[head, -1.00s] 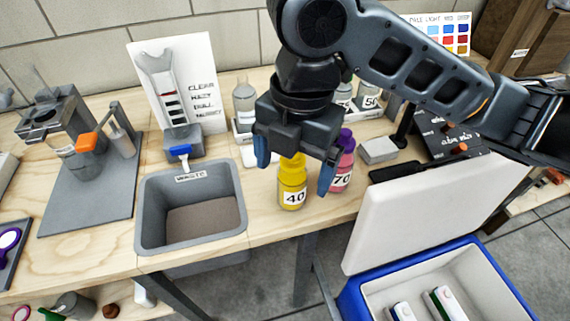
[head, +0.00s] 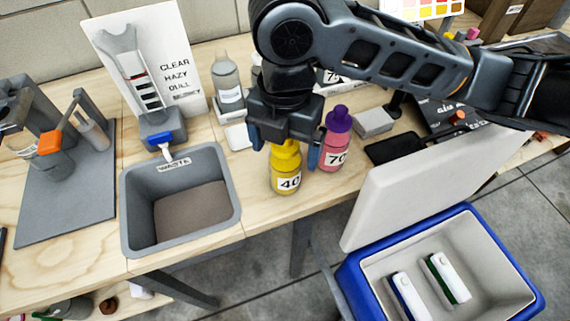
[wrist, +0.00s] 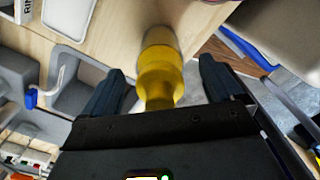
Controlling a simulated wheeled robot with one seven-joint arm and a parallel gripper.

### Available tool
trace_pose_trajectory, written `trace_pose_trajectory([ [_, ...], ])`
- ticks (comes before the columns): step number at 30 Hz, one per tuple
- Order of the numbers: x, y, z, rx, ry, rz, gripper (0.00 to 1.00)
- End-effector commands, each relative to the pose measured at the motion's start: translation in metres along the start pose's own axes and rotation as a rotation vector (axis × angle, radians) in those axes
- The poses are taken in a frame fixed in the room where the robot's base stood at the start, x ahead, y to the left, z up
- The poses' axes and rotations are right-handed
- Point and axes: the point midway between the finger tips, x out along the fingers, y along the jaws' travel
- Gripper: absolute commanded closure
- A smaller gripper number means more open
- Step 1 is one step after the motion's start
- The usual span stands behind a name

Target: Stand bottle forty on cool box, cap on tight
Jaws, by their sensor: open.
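Bottle forty (head: 287,170) is yellow with a white "40" label and stands upright near the front edge of the table. Its top is partly hidden by my gripper in the head view, so I cannot tell how tight its cap is. My gripper (head: 284,152) is open, with a finger on either side of the bottle's upper part. In the wrist view the yellow bottle (wrist: 160,72) lies between the two spread fingers, with gaps at both sides. The cool box (head: 440,262) is blue and white, on the right below table height. Its white lid (head: 425,190) stands tilted open.
A pink bottle (head: 335,145) labelled 70 with a purple cap stands close beside bottle forty. A grey waste bin (head: 130,215) is to the left. Two white-topped packs (head: 445,278) lie inside the cool box. A grey block (head: 373,122) sits behind the pink bottle.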

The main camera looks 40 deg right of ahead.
Motion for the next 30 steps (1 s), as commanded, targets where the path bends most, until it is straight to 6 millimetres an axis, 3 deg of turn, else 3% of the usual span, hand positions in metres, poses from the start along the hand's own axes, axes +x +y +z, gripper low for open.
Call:
trace_pose_trajectory([
  [4, 0.0109, 0.0000, -0.0004, 0.000, 0.001, 0.000, 0.06],
  [11, 0.0116, 0.0001, -0.0005, -0.001, 0.000, 0.000, 0.07],
  [30, 0.0112, 0.0001, -0.0005, -0.001, 0.000, 0.000, 0.69],
])
